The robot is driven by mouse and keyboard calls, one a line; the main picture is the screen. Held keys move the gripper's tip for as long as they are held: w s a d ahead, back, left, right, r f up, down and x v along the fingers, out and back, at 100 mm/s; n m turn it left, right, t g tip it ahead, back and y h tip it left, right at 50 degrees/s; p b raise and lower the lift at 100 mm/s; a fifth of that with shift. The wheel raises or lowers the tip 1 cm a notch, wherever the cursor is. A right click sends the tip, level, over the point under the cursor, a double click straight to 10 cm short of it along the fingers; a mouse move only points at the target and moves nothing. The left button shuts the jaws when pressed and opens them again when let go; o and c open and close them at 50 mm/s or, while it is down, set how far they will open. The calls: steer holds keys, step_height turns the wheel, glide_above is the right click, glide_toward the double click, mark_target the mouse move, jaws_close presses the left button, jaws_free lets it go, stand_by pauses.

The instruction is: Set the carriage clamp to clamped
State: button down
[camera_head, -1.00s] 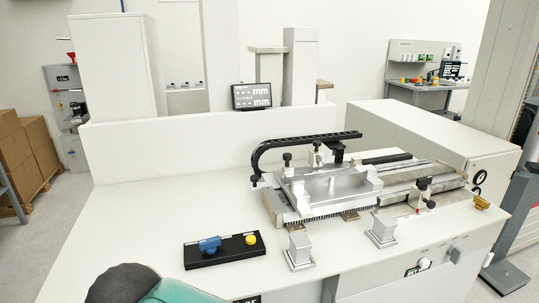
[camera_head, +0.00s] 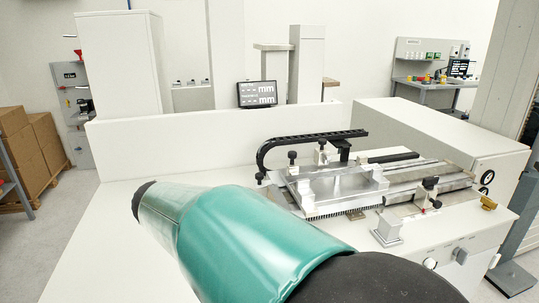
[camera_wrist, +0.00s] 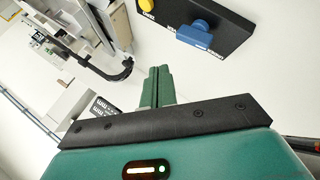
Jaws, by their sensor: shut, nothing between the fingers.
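A black control box carries a blue knob or lever (camera_wrist: 194,33) and a yellow button (camera_wrist: 149,4); both show at the top of the wrist view. Small white labels on the box are too blurred to read. In the head view my green arm hides this box. The metal carriage (camera_head: 335,187) sits on the machine bed in the head view, with black clamp knobs around it. Which part is the carriage clamp I cannot tell for sure. My gripper (camera_wrist: 156,75) is shut and empty, apart from the box in the wrist picture. The head view does not show its fingers.
A black curved cable chain (camera_head: 310,140) arches behind the carriage. A small display (camera_head: 256,94) stands behind the low white back wall (camera_head: 180,137). A metal block (camera_head: 387,230) stands at the bench front. The white bench top (camera_head: 115,225) is clear at left.

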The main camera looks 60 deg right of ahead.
steer(key=w+d+r+n+g+h, duration=0.1)
steer(key=d+h, duration=0.8)
steer(key=d, duration=1.9)
steer(key=shift+w+d+r+n, duration=0.2)
steer(key=shift+w+r+n, duration=0.05)
steer(key=shift+w+n, duration=0.95)
steer(key=s+d, duration=0.3)
steer(key=d, duration=0.5)
steer(key=shift+s+d, duration=0.3)
steer(key=shift+d, duration=0.05)
